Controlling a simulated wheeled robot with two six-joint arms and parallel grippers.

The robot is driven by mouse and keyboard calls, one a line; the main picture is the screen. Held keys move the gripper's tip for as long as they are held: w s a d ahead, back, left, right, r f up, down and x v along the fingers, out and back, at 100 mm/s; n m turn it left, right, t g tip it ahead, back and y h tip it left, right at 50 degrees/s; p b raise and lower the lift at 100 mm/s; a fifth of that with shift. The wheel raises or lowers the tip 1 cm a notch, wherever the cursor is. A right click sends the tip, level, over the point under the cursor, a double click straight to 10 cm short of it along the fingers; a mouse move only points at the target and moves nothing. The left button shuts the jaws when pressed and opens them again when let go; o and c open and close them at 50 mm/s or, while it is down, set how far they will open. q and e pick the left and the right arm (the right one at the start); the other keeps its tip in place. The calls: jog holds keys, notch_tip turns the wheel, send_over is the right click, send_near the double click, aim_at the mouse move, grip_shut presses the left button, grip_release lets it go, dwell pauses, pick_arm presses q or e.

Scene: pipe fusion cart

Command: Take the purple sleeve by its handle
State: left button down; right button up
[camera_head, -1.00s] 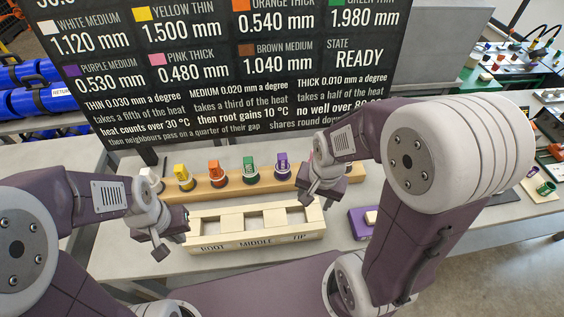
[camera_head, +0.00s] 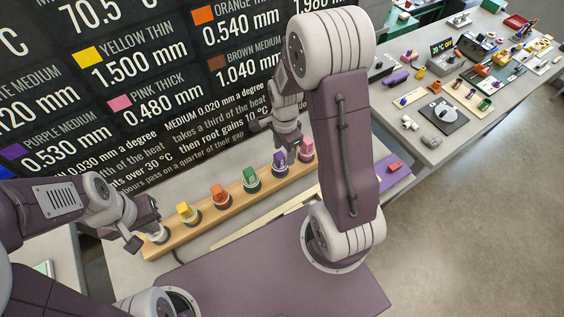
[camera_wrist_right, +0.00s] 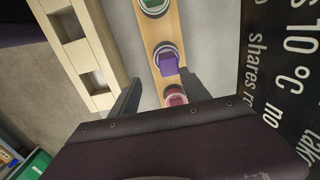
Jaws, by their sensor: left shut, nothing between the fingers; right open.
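The purple sleeve (camera_head: 279,161) stands on the wooden rail (camera_head: 197,227), between the green and pink sleeves. It also shows in the right wrist view (camera_wrist_right: 167,64), with its handle facing the camera. My right gripper (camera_head: 284,137) is open and empty just above and beside the purple sleeve. In the right wrist view its two fingers (camera_wrist_right: 161,76) are spread, with the purple sleeve in line with the gap; they look apart from it. My left gripper (camera_head: 143,226) is shut and empty near the left end of the rail.
Green (camera_head: 251,180), pink (camera_head: 307,149), orange (camera_head: 221,197) and yellow (camera_head: 187,212) sleeves stand on the same rail. A cream compartment tray (camera_wrist_right: 79,50) lies beside it. The dark board (camera_head: 130,110) rises close behind. A second table (camera_head: 430,150) holds many parts.

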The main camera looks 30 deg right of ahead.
aim_at(280, 155)
jog(key=shift+w+a+f, duration=0.4)
jog(key=shift+w+f, duration=0.05)
jog(key=shift+f, duration=0.1)
jog(key=shift+w+a+f, duration=0.35)
jog(key=shift+w+f, duration=0.1)
jog(key=shift+f, duration=0.1)
jog(key=shift+f+p, duration=0.35)
jog(key=f, duration=0.2)
jog(key=d+f, duration=0.1)
jog(key=shift+s+f+p, duration=0.25)
jog(key=shift+f+p, duration=0.1)
jog(key=shift+p, duration=0.05)
jog(key=shift+w+f, duration=0.15)
jog(key=shift+f, duration=0.1)
jog(key=shift+w+a, duration=0.2)
jog(key=shift+a, duration=0.05)
jog(key=shift+s, duration=0.15)
jog(key=c, duration=1)
pick_arm(q)
jog(key=shift+w+a+r, duration=0.45)
jog(key=shift+r, duration=0.2)
pick_arm(e)
jog(key=shift+d, duration=0.1)
